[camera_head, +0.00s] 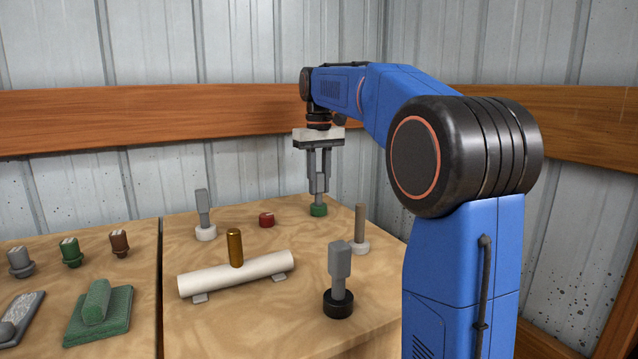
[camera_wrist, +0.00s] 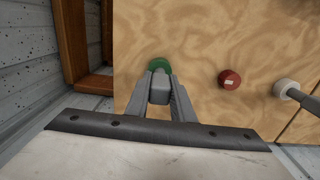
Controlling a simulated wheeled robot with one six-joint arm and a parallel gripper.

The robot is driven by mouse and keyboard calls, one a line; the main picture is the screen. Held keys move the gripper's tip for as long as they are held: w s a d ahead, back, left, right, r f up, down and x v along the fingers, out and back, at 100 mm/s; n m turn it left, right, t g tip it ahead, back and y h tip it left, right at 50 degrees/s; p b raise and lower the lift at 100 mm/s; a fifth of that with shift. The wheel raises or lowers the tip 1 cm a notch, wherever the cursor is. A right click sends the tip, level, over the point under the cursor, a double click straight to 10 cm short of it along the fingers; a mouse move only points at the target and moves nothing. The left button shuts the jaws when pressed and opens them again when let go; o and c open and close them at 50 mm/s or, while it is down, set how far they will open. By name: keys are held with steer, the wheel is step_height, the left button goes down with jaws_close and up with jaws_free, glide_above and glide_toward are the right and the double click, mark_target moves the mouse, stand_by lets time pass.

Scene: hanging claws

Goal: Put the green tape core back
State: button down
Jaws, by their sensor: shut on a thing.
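The green tape core (camera_head: 318,210) is at the far right of the right tabletop, directly below my gripper (camera_head: 319,178). It shows as a green disc (camera_wrist: 159,65) just beyond the fingertips in the wrist view. My gripper (camera_wrist: 160,88) points down and is shut on a grey block-like handle (camera_wrist: 160,96). The handle stands upright, and its lower end meets the green core. The fingers and handle hide part of the core. I cannot tell whether the core touches the tabletop or is slightly above it.
A red disc (camera_head: 266,219) lies left of the core. Grey handles stand in a white ring (camera_head: 206,232) and a black ring (camera_head: 338,304). A wooden peg (camera_head: 360,222) stands nearby. A white tube (camera_head: 205,280) with a brass post (camera_head: 235,248) lies in front. Walls are close behind.

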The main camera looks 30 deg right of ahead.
steer(key=c, duration=1.5)
jaws_free()
steer(key=shift+f, duration=0.1)
steer(key=shift+c, duration=0.2)
step_height(320, 180, up, 11)
steer(key=shift+f, duration=0.15)
steer(key=shift+r, duration=0.75)
